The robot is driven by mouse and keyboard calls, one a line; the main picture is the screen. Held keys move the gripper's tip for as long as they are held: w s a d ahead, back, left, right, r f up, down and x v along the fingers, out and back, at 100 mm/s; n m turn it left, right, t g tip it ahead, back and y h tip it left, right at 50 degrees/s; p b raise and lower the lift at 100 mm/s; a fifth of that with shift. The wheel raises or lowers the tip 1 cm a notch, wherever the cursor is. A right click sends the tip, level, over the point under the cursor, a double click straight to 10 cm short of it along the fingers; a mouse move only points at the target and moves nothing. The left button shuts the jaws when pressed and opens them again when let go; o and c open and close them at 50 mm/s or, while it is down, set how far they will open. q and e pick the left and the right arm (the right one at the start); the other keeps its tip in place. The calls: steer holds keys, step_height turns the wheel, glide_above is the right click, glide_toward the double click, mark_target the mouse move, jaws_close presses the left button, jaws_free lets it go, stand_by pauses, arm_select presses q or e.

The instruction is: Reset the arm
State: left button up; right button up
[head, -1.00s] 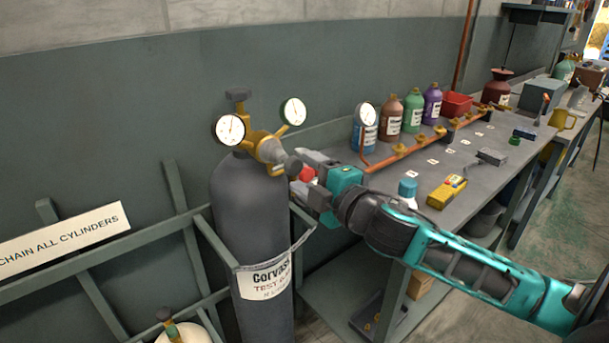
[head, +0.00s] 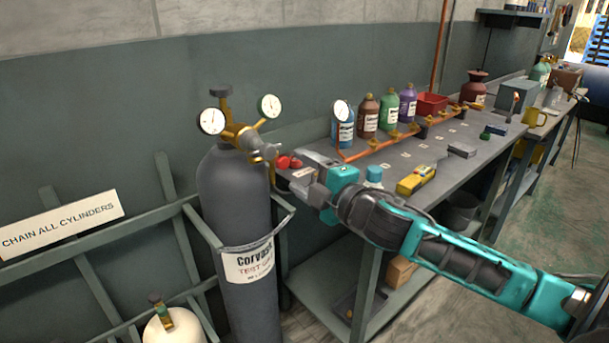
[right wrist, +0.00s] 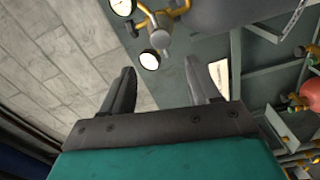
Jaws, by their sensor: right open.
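My right gripper (head: 305,179) is at the middle of the head view, just right of the dark gas cylinder (head: 232,200) and its brass regulator (head: 248,139). Its jaws are apart and hold nothing. In the right wrist view my right gripper (right wrist: 160,90) shows two separated fingers, with the regulator (right wrist: 160,25) beyond them. The teal right arm reaches in from the lower right of the head view, passing in front of the workbench. My left gripper is not in view.
The workbench (head: 455,168) carries several bottles, a copper manifold (head: 400,138), a red bin (head: 432,103) and a yellow meter (head: 416,180). A cylinder rack (head: 60,250) with a sign stands left. A white cylinder (head: 175,328) is at the bottom. Floor at right is clear.

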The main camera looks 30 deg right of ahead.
steer(key=shift+s, duration=0.15)
stand_by(0.5)
steer(key=s+a+f+m+g, duration=0.2)
steer(key=s+a+f+m, duration=0.15)
steer(key=f, duration=0.65)
steer(key=s+a+f+m+g, duration=0.2)
steer(key=s+f+m, duration=0.2)
steer(key=f, duration=0.5)
steer(key=s+a+f+m+g, duration=0.3)
steer(key=s+a+f+m, duration=0.4)
steer(key=s+f, duration=0.5)
steer(key=shift+a, duration=1)
steer(key=shift+s, duration=0.1)
